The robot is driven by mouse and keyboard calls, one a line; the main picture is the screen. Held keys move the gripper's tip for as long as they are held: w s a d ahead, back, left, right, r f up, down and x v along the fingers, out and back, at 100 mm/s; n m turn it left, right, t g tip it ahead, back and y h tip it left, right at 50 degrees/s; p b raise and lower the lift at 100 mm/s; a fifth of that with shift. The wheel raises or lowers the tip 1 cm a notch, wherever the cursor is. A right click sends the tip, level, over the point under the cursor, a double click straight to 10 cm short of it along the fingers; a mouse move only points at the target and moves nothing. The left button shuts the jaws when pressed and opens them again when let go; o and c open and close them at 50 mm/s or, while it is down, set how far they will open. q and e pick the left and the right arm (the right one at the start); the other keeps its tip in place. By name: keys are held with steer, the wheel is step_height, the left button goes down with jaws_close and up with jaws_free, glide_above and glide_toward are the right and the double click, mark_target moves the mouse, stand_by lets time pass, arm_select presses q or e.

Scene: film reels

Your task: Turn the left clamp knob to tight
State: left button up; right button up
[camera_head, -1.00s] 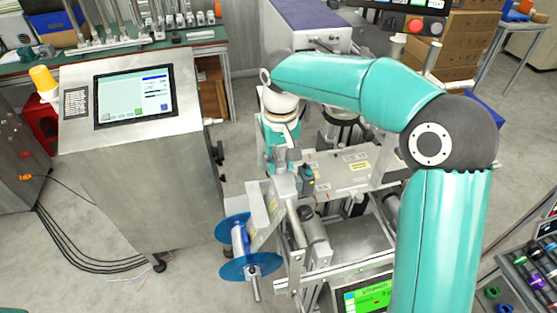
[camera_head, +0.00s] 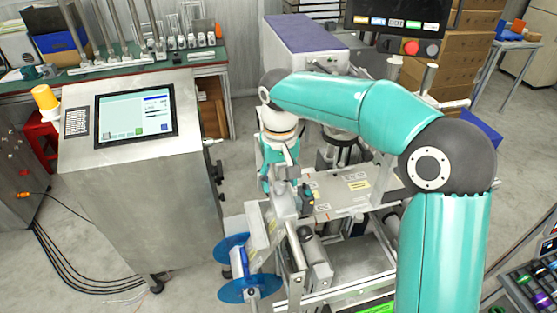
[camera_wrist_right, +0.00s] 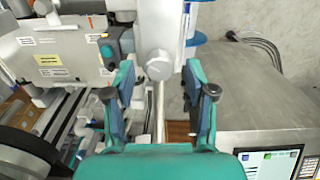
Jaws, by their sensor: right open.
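A dark grey knob-like part with a teal button (camera_wrist_right: 115,47) sits on the metal machine beside a pale plate with labels (camera_wrist_right: 50,60). It also shows as a small dark shape in the head view (camera_head: 306,194). I cannot tell for certain that this is the left clamp knob, nor read its setting. My right gripper (camera_wrist_right: 160,84) is open and empty, its two fingers apart. A round silver end (camera_wrist_right: 159,65) shows between and beyond the fingers. The dark part lies just left of them in the wrist view. In the head view, my right gripper (camera_head: 280,165) hangs over the machine's left end, partly blurred into it.
A blue reel (camera_head: 237,290) hangs at the machine's lower left. A steel console with a screen (camera_head: 135,115) stands left. A control panel with a red button (camera_head: 411,47) is behind my right arm. Open floor lies between console and machine.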

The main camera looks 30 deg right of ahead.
mark_target(280, 184)
step_height(280, 184, up, 11)
stand_by(0.4)
stand_by(0.4)
